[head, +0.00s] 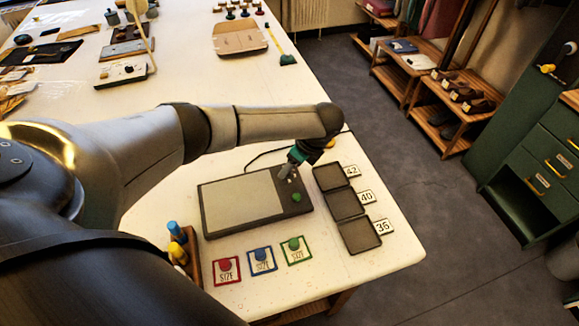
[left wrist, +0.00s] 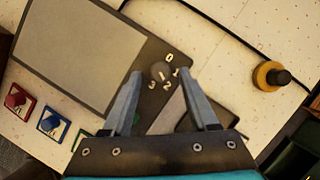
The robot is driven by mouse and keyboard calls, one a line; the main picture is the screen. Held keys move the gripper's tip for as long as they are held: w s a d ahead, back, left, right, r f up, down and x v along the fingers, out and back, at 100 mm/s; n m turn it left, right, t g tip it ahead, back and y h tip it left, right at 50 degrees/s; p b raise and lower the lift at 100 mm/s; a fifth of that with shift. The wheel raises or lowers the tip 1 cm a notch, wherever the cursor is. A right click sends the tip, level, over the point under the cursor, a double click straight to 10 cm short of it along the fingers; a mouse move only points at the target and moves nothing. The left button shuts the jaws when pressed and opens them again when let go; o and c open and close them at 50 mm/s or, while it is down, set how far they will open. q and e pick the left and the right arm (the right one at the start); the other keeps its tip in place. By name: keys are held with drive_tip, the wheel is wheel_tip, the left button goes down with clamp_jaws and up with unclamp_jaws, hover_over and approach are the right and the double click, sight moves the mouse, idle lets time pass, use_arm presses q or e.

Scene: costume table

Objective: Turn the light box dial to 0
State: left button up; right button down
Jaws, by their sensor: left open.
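The light box (head: 240,203) is a dark flat box with a pale grey panel, lying on the white table; it also shows in the left wrist view (left wrist: 75,45). Its round dark dial (left wrist: 157,70) sits at one corner, with 0, 1, 2 and 3 printed around it. A short pale mark shows on the dial; which number it points to is hard to tell. My left gripper (left wrist: 163,74) is open, its fingertips on either side of the dial; contact cannot be told. In the head view the gripper (head: 286,172) hides most of the dial.
A green knob (head: 297,197) is on the box below the gripper. Dark trays (head: 344,204) with number cards stand close on the right. Red, blue and green SIZE cards (head: 262,260) lie in front. A cable (head: 262,155) runs behind. A yellow-black knob (left wrist: 270,76) stands apart.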

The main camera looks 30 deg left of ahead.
use_arm(q)
drive_tip(key=shift+a+f, duration=0.25)
drive_tip(key=shift+f, duration=0.3)
clamp_jaws()
